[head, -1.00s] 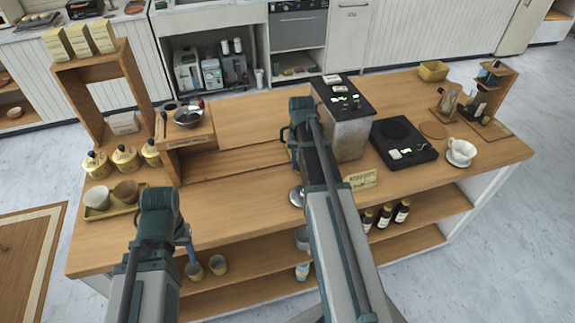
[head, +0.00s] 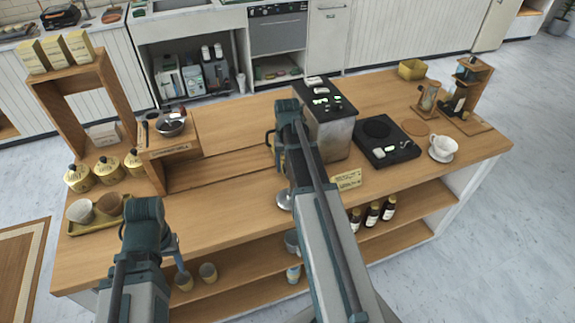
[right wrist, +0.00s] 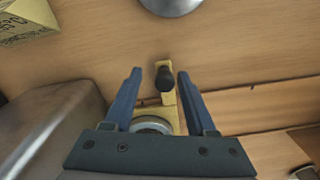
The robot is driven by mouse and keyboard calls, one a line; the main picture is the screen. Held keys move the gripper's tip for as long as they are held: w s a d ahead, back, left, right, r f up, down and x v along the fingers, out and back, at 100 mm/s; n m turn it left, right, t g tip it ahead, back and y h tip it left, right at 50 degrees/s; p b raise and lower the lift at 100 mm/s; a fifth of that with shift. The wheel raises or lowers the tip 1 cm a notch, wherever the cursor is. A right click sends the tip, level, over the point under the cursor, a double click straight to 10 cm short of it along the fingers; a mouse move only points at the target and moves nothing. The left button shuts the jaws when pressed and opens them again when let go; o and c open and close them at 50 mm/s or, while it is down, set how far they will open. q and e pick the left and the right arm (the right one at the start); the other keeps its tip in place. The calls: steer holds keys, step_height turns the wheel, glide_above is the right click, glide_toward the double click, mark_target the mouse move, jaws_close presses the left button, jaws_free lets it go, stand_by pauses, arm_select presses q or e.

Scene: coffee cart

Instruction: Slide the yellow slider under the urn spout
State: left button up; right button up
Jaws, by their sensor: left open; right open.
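The yellow slider (right wrist: 168,107) shows in the right wrist view as a narrow bar with an upright black knob (right wrist: 164,79). My right gripper (right wrist: 159,73) is open, with one finger on each side of the knob and a gap on both sides. A round metal piece (right wrist: 151,125) shows at the slider's near end, partly hidden by my gripper's body. The metal urn (head: 330,135) stands right of my right arm in the head view; its side also shows in the right wrist view (right wrist: 48,130). Its spout is hidden. My left gripper (head: 178,262) is open at the cart's front edge.
A round metal object (head: 284,201) stands near the slider. A small sign (head: 346,180) stands in front of the urn, and a black scale (head: 386,141) is to its right. A wooden stand (head: 170,148) with a metal bowl is at left.

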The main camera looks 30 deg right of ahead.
step_height(320, 180, up, 14)
steer(key=p, duration=1.4)
steer(key=shift+f, duration=0.1)
steer(key=s+a+f+n+b, duration=0.2)
steer(key=s+a+n, duration=0.1)
steer(key=a, duration=0.7)
steer(key=s+a+f+n+b, duration=0.2)
steer(key=s+a, duration=0.4)
steer(key=a, duration=0.5)
steer(key=s+a+f+n+h+b, duration=0.1)
steer(key=s+a+f+n+b, duration=0.2)
steer(key=a, duration=0.8)
steer(key=shift+s+a+n, duration=0.15)
steer(key=shift+s+n, duration=0.35)
steer(key=shift+s, duration=0.7)
